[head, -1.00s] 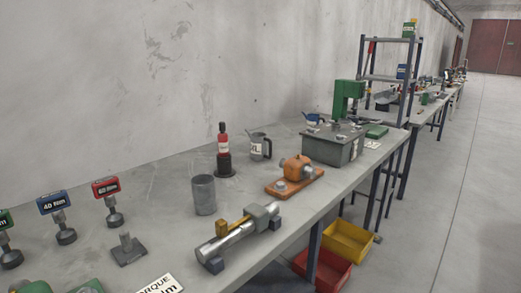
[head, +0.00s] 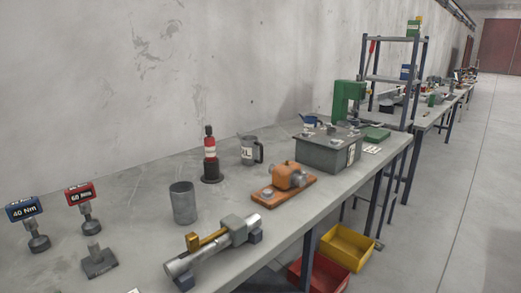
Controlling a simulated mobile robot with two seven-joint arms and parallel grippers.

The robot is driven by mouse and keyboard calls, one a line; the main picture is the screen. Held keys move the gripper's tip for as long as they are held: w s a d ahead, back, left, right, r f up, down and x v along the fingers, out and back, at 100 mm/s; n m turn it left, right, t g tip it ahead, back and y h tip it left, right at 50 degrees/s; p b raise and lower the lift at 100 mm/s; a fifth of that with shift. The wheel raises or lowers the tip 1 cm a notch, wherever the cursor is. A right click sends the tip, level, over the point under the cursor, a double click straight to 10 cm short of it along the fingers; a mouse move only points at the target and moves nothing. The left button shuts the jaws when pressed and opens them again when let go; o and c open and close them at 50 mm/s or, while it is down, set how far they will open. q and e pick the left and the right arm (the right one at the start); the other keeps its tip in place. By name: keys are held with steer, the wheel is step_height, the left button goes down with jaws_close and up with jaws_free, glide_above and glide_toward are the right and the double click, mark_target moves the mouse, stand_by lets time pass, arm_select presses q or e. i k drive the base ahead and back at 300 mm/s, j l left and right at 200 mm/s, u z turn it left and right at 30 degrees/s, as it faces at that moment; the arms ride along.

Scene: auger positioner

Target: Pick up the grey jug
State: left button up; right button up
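The grey jug (head: 248,151) stands upright on the workbench near the wall, with a dark handle on its right side and a pale label on its front. It is just right of a red and black bottle on a dark round base. A plain grey cylinder (head: 183,203) without a visible handle stands nearer, to the left. Neither of my grippers is in view.
The red bottle (head: 210,155), an orange device on a board (head: 286,178), a grey box (head: 325,150) and a clamped metal cylinder (head: 215,245) share the bench. Red (head: 313,276) and yellow (head: 347,247) bins are below. The aisle floor (head: 465,215) at right is clear.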

mark_target(250, 144)
steer(key=i+l, duration=0.2)
steer(key=l, duration=0.2)
steer(key=i+l, duration=0.2)
steer(key=l, duration=0.15)
steer(key=i+l, duration=0.2)
steer(key=l, duration=0.2)
steer(key=i+l+z, duration=0.1)
steer(key=i+l, duration=0.15)
steer(key=l, duration=0.1)
